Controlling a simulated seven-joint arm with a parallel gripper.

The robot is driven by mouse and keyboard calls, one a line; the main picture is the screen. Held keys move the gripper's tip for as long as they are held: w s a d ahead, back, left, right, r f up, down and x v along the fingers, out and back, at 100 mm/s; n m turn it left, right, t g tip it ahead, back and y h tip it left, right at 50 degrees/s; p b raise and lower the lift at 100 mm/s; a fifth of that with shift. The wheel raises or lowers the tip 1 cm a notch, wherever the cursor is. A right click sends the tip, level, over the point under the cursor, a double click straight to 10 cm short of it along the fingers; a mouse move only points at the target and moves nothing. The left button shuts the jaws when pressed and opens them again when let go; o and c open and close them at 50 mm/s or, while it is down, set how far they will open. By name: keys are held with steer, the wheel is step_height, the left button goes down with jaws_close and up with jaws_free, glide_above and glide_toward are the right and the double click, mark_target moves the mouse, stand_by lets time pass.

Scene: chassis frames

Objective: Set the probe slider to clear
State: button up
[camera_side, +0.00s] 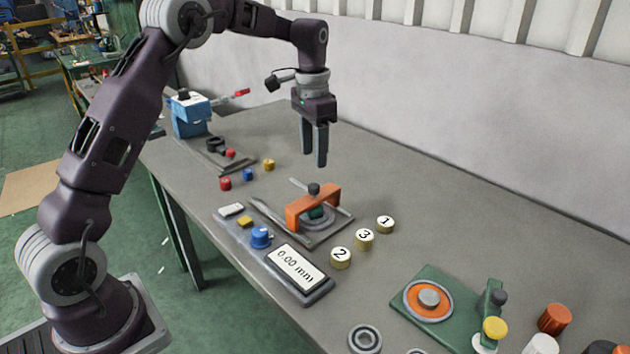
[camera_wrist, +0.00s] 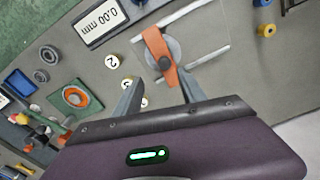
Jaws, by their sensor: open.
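My gripper (camera_side: 314,160) points down, open and empty, above and apart from the measuring fixture. In the wrist view, its two fingers (camera_wrist: 160,78) are spread below the orange bridge. The orange bridge (camera_side: 300,208) spans a grey plate (camera_side: 338,227) with rails and a round part; it also shows in the wrist view (camera_wrist: 157,45). A dark knob (camera_side: 314,188) is on top of the bridge and may be the probe slider; its setting cannot be read. The display (camera_side: 296,266) beside the fixture reads 0.00 mm and also shows in the wrist view (camera_wrist: 100,22).
A white button (camera_side: 231,209), a yellow button (camera_side: 245,221) and a blue knob (camera_side: 261,238) sit beside the display. Numbered discs 1 (camera_side: 385,224), 2 (camera_side: 340,257) and 3 (camera_side: 365,238) stand right of the fixture. A green fixture (camera_side: 462,287) stands at front right.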

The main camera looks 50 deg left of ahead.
mark_target(315, 185)
steer(key=f, duration=0.6)
steer(key=w+a+f, duration=0.1)
steer(key=f, duration=0.2)
steer(key=shift+f, duration=0.15)
steer(key=shift+d, duration=0.1)
steer(key=shift+c, duration=0.5)
jaws_close()
steer(key=shift+w, duration=0.1)
stand_by(0.4)
